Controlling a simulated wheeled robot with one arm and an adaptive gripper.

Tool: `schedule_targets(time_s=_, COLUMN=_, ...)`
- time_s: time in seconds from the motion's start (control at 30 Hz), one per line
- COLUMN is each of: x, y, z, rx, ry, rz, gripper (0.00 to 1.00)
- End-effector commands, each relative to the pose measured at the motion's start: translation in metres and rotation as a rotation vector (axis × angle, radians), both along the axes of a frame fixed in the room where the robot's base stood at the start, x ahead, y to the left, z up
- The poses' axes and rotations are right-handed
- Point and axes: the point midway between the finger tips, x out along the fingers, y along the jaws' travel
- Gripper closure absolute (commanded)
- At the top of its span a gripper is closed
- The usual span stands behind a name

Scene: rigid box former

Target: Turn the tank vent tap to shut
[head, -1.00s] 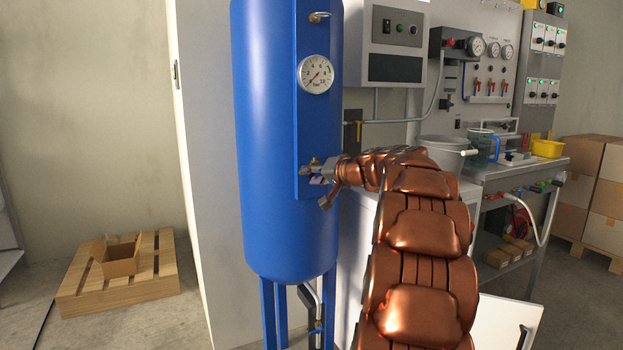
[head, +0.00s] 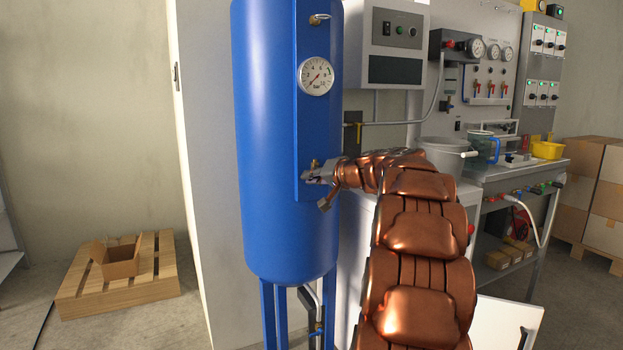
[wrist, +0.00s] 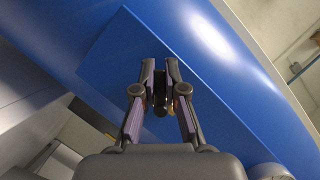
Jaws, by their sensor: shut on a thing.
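The blue tank (head: 270,140) stands upright at the centre-left of the head view. The vent tap (head: 315,164) sits on its blue front panel below the gauge, and only a bit of brass shows there. My gripper (head: 308,178) is at the tap, coming from the right, and hides most of it. In the wrist view my gripper (wrist: 160,72) has its two fingers closed in around the tap's small dark and brass part (wrist: 160,100) against the blue panel. The handle's exact angle is hidden between the fingers.
A round gauge (head: 315,76) is on the panel above the tap. A grey control box (head: 397,45) and a workbench with a grey bucket (head: 446,152) stand to the right. A pallet (head: 120,282) with an open carton (head: 120,258) lies on the floor at left.

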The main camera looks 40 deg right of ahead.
Motion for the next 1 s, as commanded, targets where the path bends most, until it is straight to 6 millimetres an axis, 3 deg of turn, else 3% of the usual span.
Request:
schedule_targets(time_s=0.47, x=0.002, y=0.003, z=0.003, rx=0.094, ry=-0.034, rz=0.001, gripper=1.0)
schedule_targets(time_s=1.0, x=0.003, y=0.007, z=0.011, rx=0.378, ry=-0.131, rz=0.002, gripper=1.0)
